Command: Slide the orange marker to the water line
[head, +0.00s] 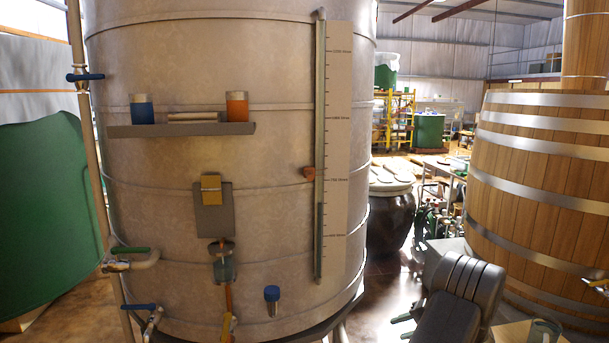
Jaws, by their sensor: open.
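A large pale metal tank (215,160) fills the left and middle of the head view. A thin upright sight tube (320,120) runs down its right side, beside a pale scale strip (338,110) with dark marks. The orange marker (309,172) is a small orange-brown block at the tube's left edge. The tube looks pale above and darker blue-grey lower down. The water line (320,204), where the shade changes, lies below the marker. I cannot make out my gripper; only dark grey parts, probably my arm, show at lower right.
A shelf (180,130) on the tank holds a blue jar (141,112) and an orange jar (237,107). Taps (135,262) stick out at lower left, and a blue-topped knob (272,300) low in the middle. A wooden vat (540,190) stands at right, a dark pot (390,215) behind.

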